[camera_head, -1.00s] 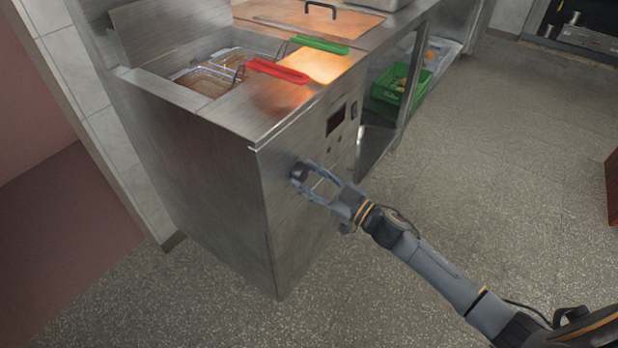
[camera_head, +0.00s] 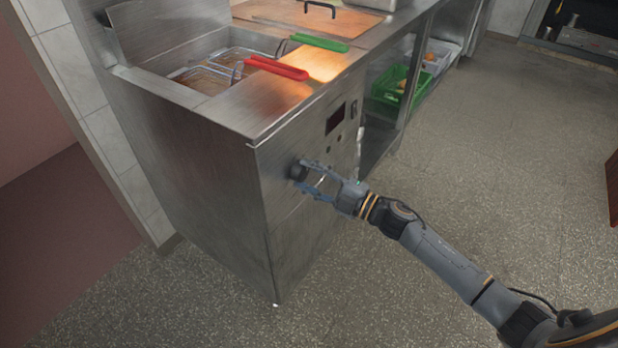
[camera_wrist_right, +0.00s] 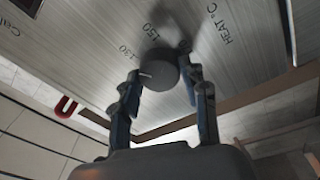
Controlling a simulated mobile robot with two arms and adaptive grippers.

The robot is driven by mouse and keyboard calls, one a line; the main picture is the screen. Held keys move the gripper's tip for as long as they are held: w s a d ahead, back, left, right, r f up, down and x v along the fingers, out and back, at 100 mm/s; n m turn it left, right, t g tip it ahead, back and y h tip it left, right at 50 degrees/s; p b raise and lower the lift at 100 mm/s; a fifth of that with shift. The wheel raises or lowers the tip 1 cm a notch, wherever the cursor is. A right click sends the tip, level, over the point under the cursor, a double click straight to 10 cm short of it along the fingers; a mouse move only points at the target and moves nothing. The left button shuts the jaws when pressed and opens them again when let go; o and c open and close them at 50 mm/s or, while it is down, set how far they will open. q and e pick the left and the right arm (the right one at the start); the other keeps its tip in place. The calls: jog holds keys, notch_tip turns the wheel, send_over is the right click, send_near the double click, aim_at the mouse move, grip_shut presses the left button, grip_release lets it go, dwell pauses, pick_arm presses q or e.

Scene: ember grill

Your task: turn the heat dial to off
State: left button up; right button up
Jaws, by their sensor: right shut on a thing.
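The heat dial (camera_head: 298,172) is a dark round knob on the front panel of the steel fryer (camera_head: 190,170). In the right wrist view the dial (camera_wrist_right: 158,70) shows a short white mark at its lower left. The panel around it carries the numbers 130 and 150 and the words HEAT °C. My right gripper (camera_head: 308,178) is shut on the dial, with one finger on each side of it; the fingers (camera_wrist_right: 160,85) also show in the right wrist view. My left gripper is not in view.
Two fryer baskets with a red handle (camera_head: 276,68) and a green handle (camera_head: 319,42) sit on top of the fryer. A dark display (camera_head: 335,119) and small buttons are on the panel. A green crate (camera_head: 398,86) stands on a shelf to the right. The floor in front is clear.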

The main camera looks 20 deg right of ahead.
jog(key=n+b, duration=0.1)
jog(key=n, duration=0.5)
jog(key=shift+g, duration=0.4)
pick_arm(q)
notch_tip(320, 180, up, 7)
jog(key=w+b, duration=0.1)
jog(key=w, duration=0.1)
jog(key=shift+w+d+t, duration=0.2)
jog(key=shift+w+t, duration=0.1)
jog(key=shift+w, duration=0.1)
pick_arm(e)
jog(key=n, duration=0.5)
jog(key=shift+n+g, duration=0.3)
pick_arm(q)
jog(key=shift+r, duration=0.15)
pick_arm(e)
jog(key=o, duration=1.2)
jog(key=shift+c, duration=0.2)
jog(key=shift+r, duration=0.1)
jog(key=shift+d, duration=0.1)
jog(key=v, duration=1.2)
